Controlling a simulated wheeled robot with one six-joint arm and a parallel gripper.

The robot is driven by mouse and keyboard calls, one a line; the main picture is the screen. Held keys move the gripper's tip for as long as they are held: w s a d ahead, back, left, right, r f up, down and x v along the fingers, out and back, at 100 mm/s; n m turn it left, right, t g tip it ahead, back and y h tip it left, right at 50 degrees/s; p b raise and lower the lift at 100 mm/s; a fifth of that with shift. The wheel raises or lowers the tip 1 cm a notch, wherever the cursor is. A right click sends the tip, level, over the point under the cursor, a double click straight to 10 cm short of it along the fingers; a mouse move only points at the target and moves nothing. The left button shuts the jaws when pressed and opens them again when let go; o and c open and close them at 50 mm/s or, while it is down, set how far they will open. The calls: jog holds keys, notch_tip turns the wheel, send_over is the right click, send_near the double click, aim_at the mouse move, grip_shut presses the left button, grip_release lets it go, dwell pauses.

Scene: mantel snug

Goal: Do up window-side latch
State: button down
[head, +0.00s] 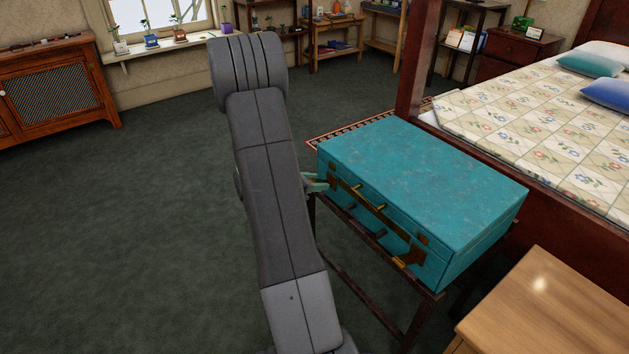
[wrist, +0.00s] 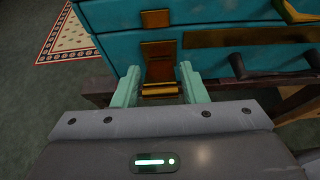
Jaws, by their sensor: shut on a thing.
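A teal suitcase (head: 425,180) lies flat and closed on a dark stand, its front facing the left. The window-side latch is the left one on that front. In the wrist view its upper brass plate (wrist: 156,19) sits on the lid, and its lower brass part with a bright bar (wrist: 160,89) sits below. My gripper (wrist: 160,73) has its pale green fingers on both sides of this lower part, shut on it. In the head view my gripper (head: 317,183) is at the case's left front corner, partly hidden by my arm. The other latch (head: 413,256) is at the right end.
Dark handle parts (wrist: 238,66) stick out right of the latch in the wrist view. The dark stand (head: 405,318) has a rail beneath the case. A bed (head: 560,125) is behind right, and a wooden table (head: 550,310) at front right. Open carpet lies left.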

aim_at(323, 181)
jog(key=r+p, duration=0.1)
jog(key=g+y+p, duration=0.1)
jog(key=p, duration=0.1)
jog(key=shift+w+d+r+y, duration=0.2)
jog(key=shift+d+r+y, duration=0.05)
jog(key=shift+r+y, duration=0.1)
jog(key=g+y+p, duration=0.1)
jog(key=p, duration=0.2)
jog(key=d+r+y+p, duration=0.1)
jog(key=p, duration=0.3)
jog(key=shift+w+g+y, duration=0.25)
jog(key=shift+w+g, duration=0.1)
jog(key=shift+g, duration=0.05)
jog(key=y+p, duration=0.1)
jog(key=p, duration=0.3)
jog(key=d+g+p, duration=0.1)
jog(key=p, duration=0.3)
jog(key=shift+w+r+y, duration=0.3)
jog(key=shift+r+y, duration=0.05)
jog(key=shift+y, duration=0.05)
jog(key=shift+w+g+p, duration=0.1)
jog(key=shift+g+p, duration=0.3)
jog(key=shift+p, duration=0.75)
jog(key=shift+d+y+p, duration=0.15)
jog(key=shift+y+p, duration=0.15)
jog(key=shift+p, duration=0.2)
jog(key=shift+w+d+f+p, duration=0.1)
jog(key=shift+f+p, duration=0.1)
jog(key=shift+p, duration=0.8)
